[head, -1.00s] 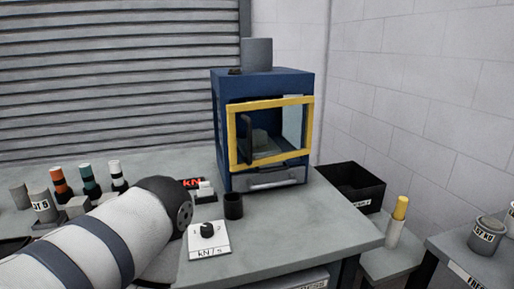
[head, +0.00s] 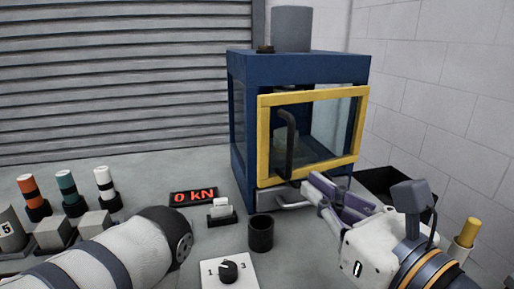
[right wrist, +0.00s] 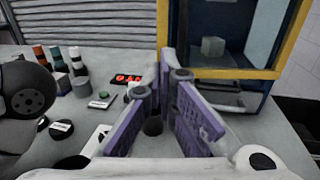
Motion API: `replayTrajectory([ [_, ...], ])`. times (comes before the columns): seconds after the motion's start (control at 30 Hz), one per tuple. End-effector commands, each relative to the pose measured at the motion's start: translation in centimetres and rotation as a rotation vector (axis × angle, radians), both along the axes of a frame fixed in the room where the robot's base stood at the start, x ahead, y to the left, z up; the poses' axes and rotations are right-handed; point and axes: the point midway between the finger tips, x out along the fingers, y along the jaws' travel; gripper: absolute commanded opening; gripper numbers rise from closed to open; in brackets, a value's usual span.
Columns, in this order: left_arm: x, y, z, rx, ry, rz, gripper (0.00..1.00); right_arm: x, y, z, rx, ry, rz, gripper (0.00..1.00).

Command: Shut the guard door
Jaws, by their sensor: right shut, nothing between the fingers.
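The guard door (head: 265,150) is a yellow frame with a clear pane and an upright dark handle (head: 286,145). It is on the front of the blue cabinet (head: 300,68) and seems to stand slightly forward of it; I cannot tell how wide any gap is. Its yellow frame also shows at the upper right of the right wrist view (right wrist: 230,73). My right gripper (head: 314,187), with purple fingers, is shut and empty, low in front of the door's bottom edge and below the handle. Contact with the door is unclear. My left gripper is not in view.
A dark cup (head: 261,234), a knob box (head: 229,271), a small switch box (head: 222,213) and a red display (head: 193,196) are on the table left of my right gripper. Several banded cylinders (head: 67,190) stand at left. A black bin (head: 376,182) is at right.

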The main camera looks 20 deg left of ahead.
Motion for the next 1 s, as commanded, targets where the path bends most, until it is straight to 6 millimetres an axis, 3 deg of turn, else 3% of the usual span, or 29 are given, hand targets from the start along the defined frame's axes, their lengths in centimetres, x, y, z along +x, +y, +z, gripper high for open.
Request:
replayTrajectory([
  [0.17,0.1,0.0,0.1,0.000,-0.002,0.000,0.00,1.5,1.7,0.0,-0.002,-0.001,0.002,0.00],
  [0.6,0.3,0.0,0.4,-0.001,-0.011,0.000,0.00,8.1,8.2,0.0,-0.004,-0.002,0.001,0.00],
  [0.8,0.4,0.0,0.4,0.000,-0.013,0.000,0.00,9.6,9.7,-0.1,-0.002,-0.001,0.000,0.00],
  [1.0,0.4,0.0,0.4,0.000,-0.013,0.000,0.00,9.8,9.9,-0.1,-0.001,0.001,0.001,0.00],
])
